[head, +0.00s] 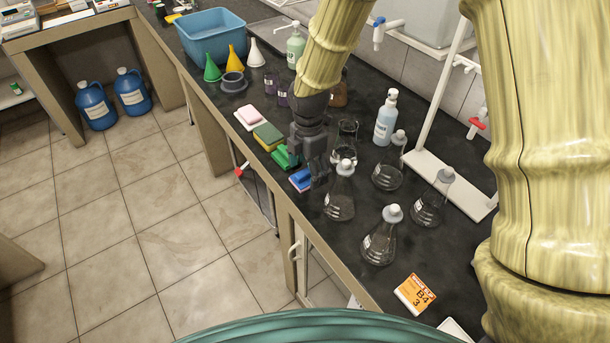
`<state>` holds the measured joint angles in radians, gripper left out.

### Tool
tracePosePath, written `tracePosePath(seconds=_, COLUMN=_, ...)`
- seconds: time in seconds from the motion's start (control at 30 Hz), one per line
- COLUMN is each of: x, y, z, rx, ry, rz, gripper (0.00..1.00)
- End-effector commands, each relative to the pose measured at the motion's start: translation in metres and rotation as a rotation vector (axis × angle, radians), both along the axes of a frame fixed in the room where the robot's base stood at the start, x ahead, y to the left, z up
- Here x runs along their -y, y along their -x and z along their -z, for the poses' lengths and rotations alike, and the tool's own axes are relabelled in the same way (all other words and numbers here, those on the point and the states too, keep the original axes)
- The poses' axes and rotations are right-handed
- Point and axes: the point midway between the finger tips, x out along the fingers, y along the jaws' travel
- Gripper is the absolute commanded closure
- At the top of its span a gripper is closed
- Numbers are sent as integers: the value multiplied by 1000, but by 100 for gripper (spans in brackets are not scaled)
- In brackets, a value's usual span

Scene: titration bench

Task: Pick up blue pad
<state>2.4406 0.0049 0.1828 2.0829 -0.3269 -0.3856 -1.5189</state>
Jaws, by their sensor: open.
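The blue pad (299,179) lies near the front edge of the dark bench top, with a pale and reddish layer showing at its edge. My gripper (308,172) points down right over it, its dark fingers hiding the pad's right part. The jaws are open. I cannot tell whether a finger touches the pad or how far the fingers reach around it.
Several flasks, including a near one (340,192), stand close on the right. An orange-labelled box (415,293) lies at the near end.

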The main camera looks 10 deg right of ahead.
Motion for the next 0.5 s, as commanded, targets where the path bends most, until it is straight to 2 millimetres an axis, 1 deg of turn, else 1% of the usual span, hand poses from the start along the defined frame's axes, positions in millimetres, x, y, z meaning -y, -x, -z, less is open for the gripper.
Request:
tracePosePath(seconds=0.1, x=0, y=0, z=9, rx=0, ry=1, rz=0, gripper=23)
tracePosePath(seconds=0.2, x=0, y=0, z=13, rx=0, ry=1, rz=0, gripper=23)
tracePosePath(seconds=0.43, x=0, y=0, z=14, rx=1, ry=1, rz=0, gripper=23)
tracePosePath(seconds=0.47, x=0, y=0, z=14, rx=1, ry=1, rz=0, gripper=27)
tracePosePath(seconds=0.5, x=0, y=0, z=14, rx=1, ry=1, rz=0, gripper=34)
